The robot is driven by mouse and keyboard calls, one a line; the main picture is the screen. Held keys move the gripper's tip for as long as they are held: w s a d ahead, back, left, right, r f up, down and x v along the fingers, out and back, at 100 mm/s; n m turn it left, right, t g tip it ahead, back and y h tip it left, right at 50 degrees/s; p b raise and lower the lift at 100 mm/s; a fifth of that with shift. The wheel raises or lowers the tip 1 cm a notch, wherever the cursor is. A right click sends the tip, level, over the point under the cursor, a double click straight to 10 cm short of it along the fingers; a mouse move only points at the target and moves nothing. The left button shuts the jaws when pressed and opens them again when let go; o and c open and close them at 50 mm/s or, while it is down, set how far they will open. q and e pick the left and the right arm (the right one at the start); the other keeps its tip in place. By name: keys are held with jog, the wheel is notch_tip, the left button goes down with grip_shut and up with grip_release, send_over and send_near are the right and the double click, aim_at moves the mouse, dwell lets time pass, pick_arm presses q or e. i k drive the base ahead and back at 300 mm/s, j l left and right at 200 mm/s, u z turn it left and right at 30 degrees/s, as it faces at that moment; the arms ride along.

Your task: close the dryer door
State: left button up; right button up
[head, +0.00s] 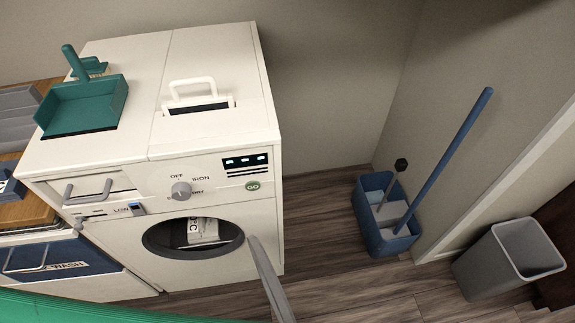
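The dryer is a white machine (115,242) with a round dark opening in its front. Its door (269,279) is open and seen nearly edge-on, as a thin grey panel. The door stands out from the right side of the opening towards me, and its lower end is cut off by the picture's bottom edge. A white cloth or packet with dark letters (203,231) lies inside the drum. Neither my left nor my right gripper is in view.
A blue bucket (402,243) with a long-handled mop stands right of the dryer, and a grey bin (507,262) stands further right. Floor (335,270) is clear between dryer and bucket. A green dustpan (85,105) lies on the dryer. A green surface (90,309) fills the lower-left edge.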

aim_at(283, 313)
jog(key=u, duration=1)
jog(key=k+l+u, duration=0.25)
jog(key=k+l, duration=0.35)
jog(key=k+l+u, duration=0.2)
jog(key=k+l, duration=0.3)
jog(key=k, duration=0.1)
